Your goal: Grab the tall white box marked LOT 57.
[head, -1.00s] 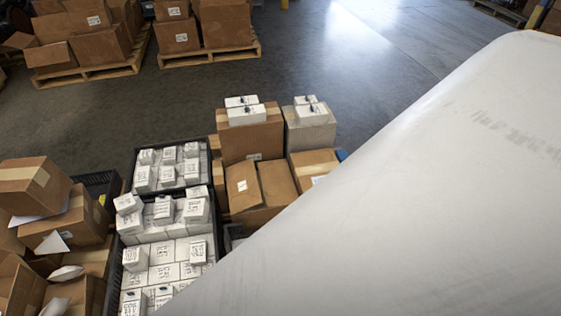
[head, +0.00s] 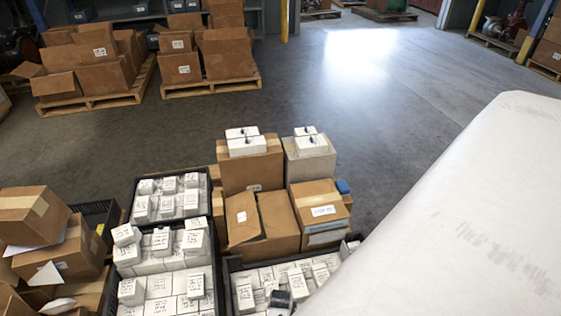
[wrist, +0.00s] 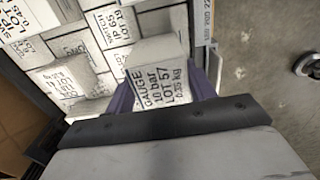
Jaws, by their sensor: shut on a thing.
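The tall white box marked LOT 57 (wrist: 158,84) is in the middle of the wrist view, with GAUGE and 10 bar also written on its side. My gripper (wrist: 163,92) is shut on it, with one purple finger on each side. The box stands among other white boxes near the crate's edge. I cannot tell whether it is lifted clear. In the head view I cannot make out the held box or my fingers.
Other marked white boxes (wrist: 110,27) crowd beside the held one. In the head view, a dark crate (head: 233,292) of white boxes lies below brown cartons (head: 262,222). More crates stand to its left. Grey floor (head: 400,150) is open beyond.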

